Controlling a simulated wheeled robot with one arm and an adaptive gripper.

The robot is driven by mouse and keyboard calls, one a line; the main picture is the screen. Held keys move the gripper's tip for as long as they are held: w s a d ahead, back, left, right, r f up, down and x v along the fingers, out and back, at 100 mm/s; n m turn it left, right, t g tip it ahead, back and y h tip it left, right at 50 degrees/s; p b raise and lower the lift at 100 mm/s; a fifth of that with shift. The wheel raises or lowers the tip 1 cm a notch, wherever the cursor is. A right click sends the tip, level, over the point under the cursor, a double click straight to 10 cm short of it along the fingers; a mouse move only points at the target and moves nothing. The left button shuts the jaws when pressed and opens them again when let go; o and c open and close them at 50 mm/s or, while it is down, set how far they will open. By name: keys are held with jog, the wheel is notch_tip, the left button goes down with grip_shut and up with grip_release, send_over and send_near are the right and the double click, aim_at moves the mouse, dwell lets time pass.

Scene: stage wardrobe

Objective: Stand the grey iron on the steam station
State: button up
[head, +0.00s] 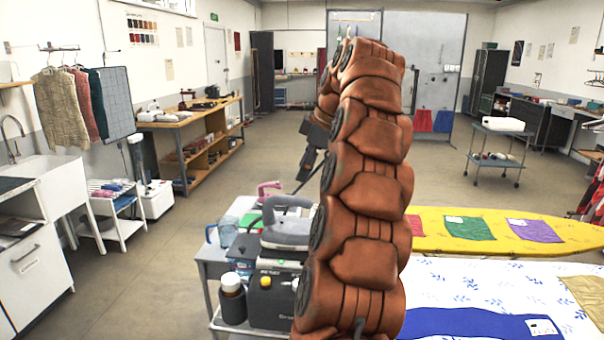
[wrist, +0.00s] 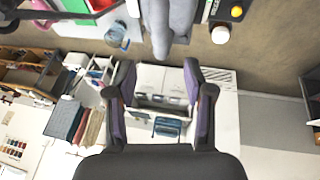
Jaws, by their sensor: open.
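The grey iron (head: 288,226) shows in the head view at the dark steam station (head: 272,302), its handle on top. It appears to lie flat over the station's upper part, but my arm hides its right side and I cannot tell how it rests. In the wrist view a grey form that looks like the iron (wrist: 170,25) is at the top edge, partly cut off, beyond the fingertips. My gripper (wrist: 160,72) is open, with nothing between its purple-lined fingers. In the head view my gripper is mostly hidden behind my brown arm; dark parts show left of it.
A white-capped bottle (head: 232,299), a blue jug (head: 227,232) and a pink iron (head: 268,189) crowd the small table around the station. A yellow ironing board (head: 470,236) and a patterned cloth (head: 465,290) lie to the right. Open floor (head: 150,260) is to the left.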

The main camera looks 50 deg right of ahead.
jog(key=shift+s+r, duration=0.25)
jog(key=shift+r, duration=0.3)
jog(key=s+a+f+m+g+y, duration=0.15)
jog(key=a+f, duration=0.25)
jog(key=a, duration=0.9)
jog(key=a+f+m+g, duration=0.15)
jog(key=a+f, duration=0.25)
jog(key=a, duration=1)
jog(key=s+a+f+m+g, duration=0.1)
jog(key=s+a+f, duration=0.2)
jog(key=s+f, duration=0.2)
jog(key=s+a+f+m+g+h, duration=0.1)
jog(key=s+a+f, duration=0.3)
jog(key=s, duration=0.7)
jog(key=s+a+f+m+g+h, duration=0.1)
jog(key=s+a+f+m, duration=0.1)
jog(key=s+a+f, duration=0.2)
jog(key=s+f, duration=0.3)
jog(key=f, duration=0.1)
jog(key=shift+s+f+g, duration=0.25)
jog(key=shift+s+g, duration=0.15)
jog(key=shift+m, duration=0.3)
